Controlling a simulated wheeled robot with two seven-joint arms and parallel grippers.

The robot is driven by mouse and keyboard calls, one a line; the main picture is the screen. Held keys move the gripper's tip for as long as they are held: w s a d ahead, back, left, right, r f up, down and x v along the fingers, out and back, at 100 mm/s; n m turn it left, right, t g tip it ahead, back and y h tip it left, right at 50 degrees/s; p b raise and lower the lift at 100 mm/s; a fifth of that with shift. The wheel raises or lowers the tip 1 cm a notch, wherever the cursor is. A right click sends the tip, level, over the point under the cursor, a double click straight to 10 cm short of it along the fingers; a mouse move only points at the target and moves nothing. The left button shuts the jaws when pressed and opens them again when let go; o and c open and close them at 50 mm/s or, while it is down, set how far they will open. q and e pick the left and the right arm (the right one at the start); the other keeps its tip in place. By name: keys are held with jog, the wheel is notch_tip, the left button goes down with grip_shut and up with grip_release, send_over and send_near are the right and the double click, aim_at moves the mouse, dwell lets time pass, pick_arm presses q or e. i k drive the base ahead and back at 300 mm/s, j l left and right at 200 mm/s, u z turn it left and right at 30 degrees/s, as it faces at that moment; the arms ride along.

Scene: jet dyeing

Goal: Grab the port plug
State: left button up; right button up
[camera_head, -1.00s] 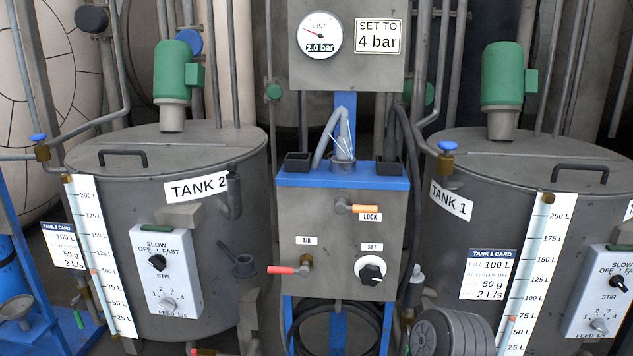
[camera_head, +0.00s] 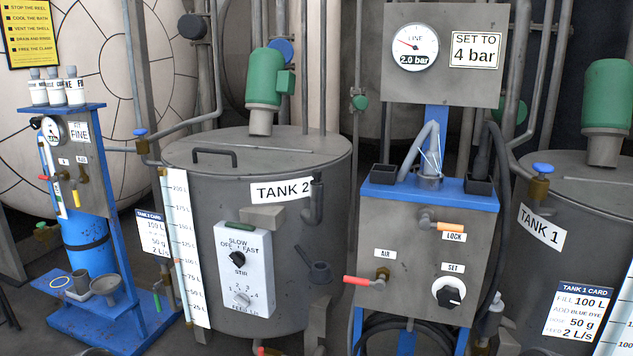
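No part is labelled as a port plug, and I cannot tell for sure which one it is. A dark grey round fitting with a short stub (camera_head: 319,270) sits low on the right side of the Tank 2 wall (camera_head: 200,200). Two black open-topped holders, one on the left (camera_head: 383,174) and one on the right (camera_head: 479,184), stand on the blue top of the air control box (camera_head: 427,250). A grey socket with a hose and thin pale strands (camera_head: 430,178) stands between them. Neither of my grippers is in view.
A blue stand (camera_head: 110,325) with bottles (camera_head: 55,92) and a funnel (camera_head: 106,287) stands at the left. Tank 1 (camera_head: 560,200) is at the right edge. The control box has a red-handled air valve (camera_head: 365,281) and a set knob (camera_head: 449,293).

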aim_at(315, 173)
jog(key=i+j, duration=0.1)
jog(key=i, duration=0.4)
jog(key=i+j, duration=0.15)
jog(key=i, duration=0.35)
jog(key=i+z, duration=0.15)
jog(key=z, duration=1.15)
